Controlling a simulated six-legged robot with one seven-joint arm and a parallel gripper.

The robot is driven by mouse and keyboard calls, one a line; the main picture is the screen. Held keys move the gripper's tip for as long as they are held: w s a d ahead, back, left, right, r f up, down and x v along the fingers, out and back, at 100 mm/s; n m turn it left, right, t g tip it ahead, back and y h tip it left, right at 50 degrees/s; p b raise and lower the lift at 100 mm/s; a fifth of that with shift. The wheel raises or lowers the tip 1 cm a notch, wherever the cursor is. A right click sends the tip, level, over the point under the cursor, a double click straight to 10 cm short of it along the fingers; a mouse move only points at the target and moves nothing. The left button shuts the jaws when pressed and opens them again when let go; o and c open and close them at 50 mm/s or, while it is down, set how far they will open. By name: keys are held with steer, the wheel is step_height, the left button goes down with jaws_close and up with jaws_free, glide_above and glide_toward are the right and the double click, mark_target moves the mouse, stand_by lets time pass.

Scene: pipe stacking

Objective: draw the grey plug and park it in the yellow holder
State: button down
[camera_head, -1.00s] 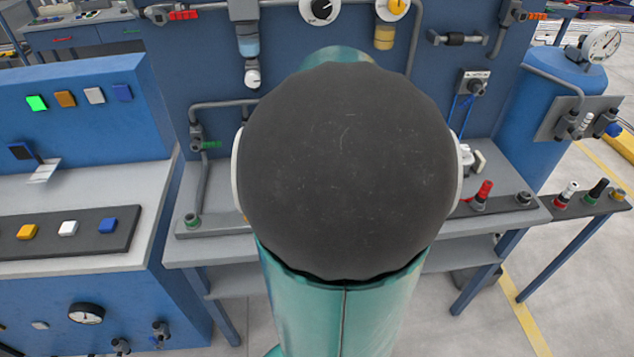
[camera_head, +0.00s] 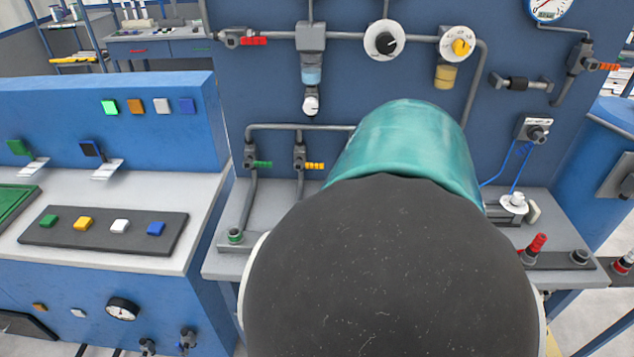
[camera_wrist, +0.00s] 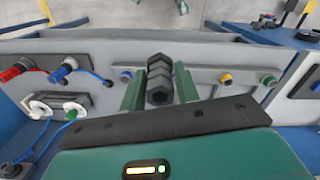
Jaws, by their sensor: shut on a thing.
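In the wrist view my gripper (camera_wrist: 159,88) has its two green fingers shut on the dark grey, ribbed, hexagonal plug (camera_wrist: 160,80). The plug's far end overlaps the light rail behind it; I cannot tell whether it is clear of its socket. The yellow-ringed holder (camera_wrist: 225,80) is on that rail, to the right of the plug, and looks empty. In the head view my arm's large dark joint and teal link hide my gripper, the plug and the yellow holder.
A green-ringed holder (camera_wrist: 269,80) and a blue-ringed one (camera_wrist: 125,77) flank the yellow one. A red plug (camera_head: 537,243) stands at the bench's right. A white round fitting with a blue cable (camera_head: 514,202) is nearby. A button console (camera_head: 105,232) stands left.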

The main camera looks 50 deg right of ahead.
steer(key=shift+r, duration=3.2)
